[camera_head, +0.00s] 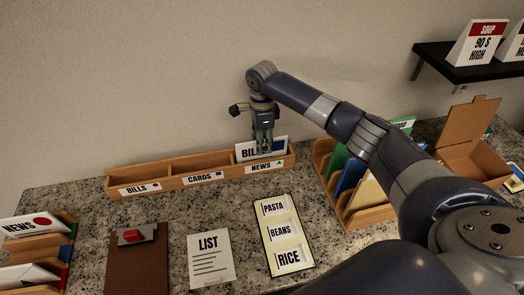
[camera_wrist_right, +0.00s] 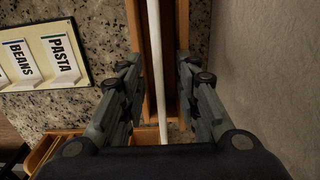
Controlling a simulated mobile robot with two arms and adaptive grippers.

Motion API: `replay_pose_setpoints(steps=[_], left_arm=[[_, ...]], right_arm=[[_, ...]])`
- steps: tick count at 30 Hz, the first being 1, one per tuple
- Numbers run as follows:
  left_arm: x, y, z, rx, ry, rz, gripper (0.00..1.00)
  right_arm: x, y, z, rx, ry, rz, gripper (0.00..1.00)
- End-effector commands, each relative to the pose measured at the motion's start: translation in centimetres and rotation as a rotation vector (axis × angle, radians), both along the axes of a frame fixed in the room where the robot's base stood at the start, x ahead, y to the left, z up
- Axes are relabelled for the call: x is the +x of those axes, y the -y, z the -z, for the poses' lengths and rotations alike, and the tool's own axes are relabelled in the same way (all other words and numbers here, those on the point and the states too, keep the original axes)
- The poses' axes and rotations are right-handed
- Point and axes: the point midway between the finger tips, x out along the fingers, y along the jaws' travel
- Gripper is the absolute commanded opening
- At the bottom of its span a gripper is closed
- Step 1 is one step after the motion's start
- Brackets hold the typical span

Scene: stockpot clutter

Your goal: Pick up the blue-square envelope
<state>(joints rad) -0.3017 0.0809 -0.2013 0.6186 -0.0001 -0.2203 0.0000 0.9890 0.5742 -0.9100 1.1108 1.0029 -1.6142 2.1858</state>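The blue-square envelope (camera_head: 279,146) is white, with large black letters beginning "BILL" and a blue square at its right. It stands upright in the compartment labelled NEWS of the long wooden sorter (camera_head: 160,184). My right gripper (camera_head: 264,150) points down over it and hides part of its lettering. In the right wrist view the envelope is a thin white edge (camera_wrist_right: 157,60) between the fingers of my right gripper (camera_wrist_right: 160,85). The fingers are apart, with a gap on each side of it. My left gripper is not in view.
The BILLS and CARDS compartments look empty. A PASTA/BEANS/RICE board (camera_head: 285,270), a LIST sheet (camera_head: 210,272) and a brown clipboard (camera_head: 135,270) lie in front. A wooden rack (camera_head: 372,214) with coloured folders is at the right. The wall is close behind the sorter.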

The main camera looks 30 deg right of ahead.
Motion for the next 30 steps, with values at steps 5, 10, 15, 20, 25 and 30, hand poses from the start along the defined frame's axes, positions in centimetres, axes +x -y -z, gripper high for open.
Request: replay_pose_setpoints(steps=[5,10,15,20,25,30], left_arm=[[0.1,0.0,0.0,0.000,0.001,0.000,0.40],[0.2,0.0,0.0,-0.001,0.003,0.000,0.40],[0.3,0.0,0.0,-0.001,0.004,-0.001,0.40],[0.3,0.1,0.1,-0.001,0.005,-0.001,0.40],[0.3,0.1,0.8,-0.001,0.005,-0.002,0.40],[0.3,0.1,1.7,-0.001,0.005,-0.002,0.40]], right_arm=[[0.0,0.0,0.0,0.000,0.000,-0.001,0.21],[0.0,0.0,0.0,0.000,0.000,-0.001,0.00],[0.0,0.0,0.0,0.001,0.000,-0.001,0.00],[0.0,0.0,-0.2,0.001,0.001,-0.001,0.00],[0.1,-0.1,-2.2,0.002,0.005,-0.001,0.00],[0.2,-0.1,-5.7,0.003,0.006,0.000,0.00]])
